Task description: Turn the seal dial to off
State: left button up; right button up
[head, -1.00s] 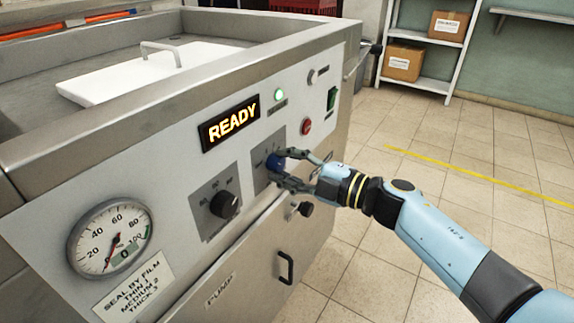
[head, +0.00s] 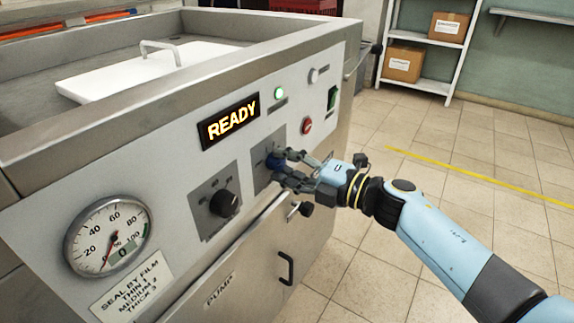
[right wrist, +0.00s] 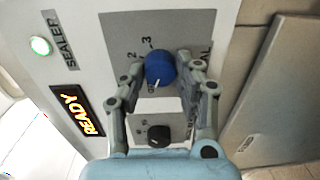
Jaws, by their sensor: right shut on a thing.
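The seal dial is a blue knob (head: 275,160) on a grey plate on the machine's sloping front panel. In the right wrist view the blue knob (right wrist: 160,66) has a white pointer mark on its lower edge. The figures 2 and 3 show beside it, and the letters "AL" show at the right; other markings are hidden by the fingers. My right gripper (head: 282,168) is shut on the blue knob, with one finger on each side of it (right wrist: 160,74). My left gripper is not in view.
A lit READY display (head: 229,121), a green lamp (head: 279,93), a red button (head: 306,125) and a green switch (head: 331,97) are on the panel. Open floor lies right.

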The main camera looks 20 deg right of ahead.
jog(key=shift+f, duration=0.1)
jog(key=o, duration=1.1)
jog(key=shift+o, duration=0.2)
jog(key=v, duration=1.2)
